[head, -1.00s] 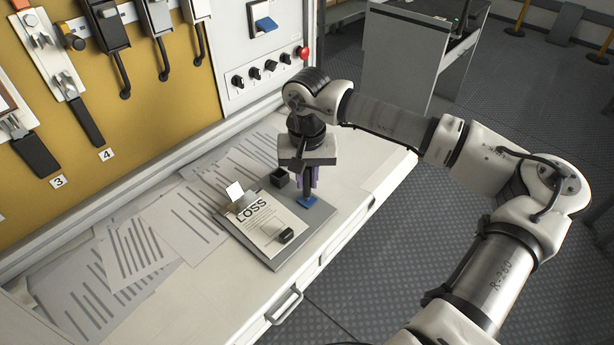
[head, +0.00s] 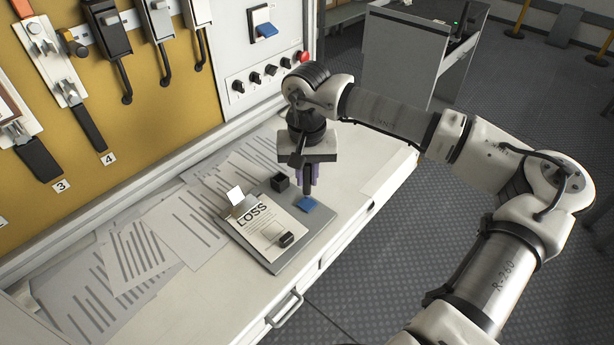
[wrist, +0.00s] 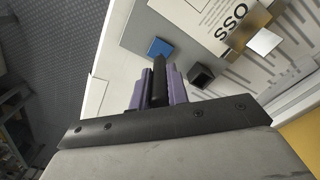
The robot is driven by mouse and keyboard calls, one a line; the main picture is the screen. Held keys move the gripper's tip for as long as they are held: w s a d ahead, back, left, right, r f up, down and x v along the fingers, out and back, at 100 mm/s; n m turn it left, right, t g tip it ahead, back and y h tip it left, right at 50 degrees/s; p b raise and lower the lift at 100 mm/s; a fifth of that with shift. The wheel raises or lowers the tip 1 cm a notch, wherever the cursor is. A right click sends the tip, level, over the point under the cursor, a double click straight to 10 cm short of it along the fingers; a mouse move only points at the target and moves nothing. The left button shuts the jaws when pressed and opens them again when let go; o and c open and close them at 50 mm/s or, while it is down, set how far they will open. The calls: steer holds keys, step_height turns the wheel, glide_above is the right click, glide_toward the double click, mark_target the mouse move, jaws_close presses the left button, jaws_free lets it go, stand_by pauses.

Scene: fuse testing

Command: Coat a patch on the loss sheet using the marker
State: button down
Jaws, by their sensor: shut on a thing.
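The loss sheet (head: 258,236) is a white page headed LOSS, lying on a grey board (head: 312,231). It shows partly at the top of the wrist view (wrist: 206,22). My gripper (head: 309,178) is shut on the dark, upright marker (wrist: 158,78), between its purple fingers. The marker's lower end is above or near a small blue pad (head: 307,204) on the board's right part; I cannot tell if they touch. The blue pad also shows in the wrist view (wrist: 160,47).
A small dark open cup (head: 280,182) stands on the board behind the sheet. A brass clip with a white card (head: 235,194) is at the sheet's top edge. Striped papers (head: 125,256) cover the bench to the left. A panel with switches (head: 265,60) rises behind.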

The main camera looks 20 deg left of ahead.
steer(key=shift+r+p, duration=0.95)
steer(key=shift+r, duration=1.4)
steer(key=shift+f, duration=0.1)
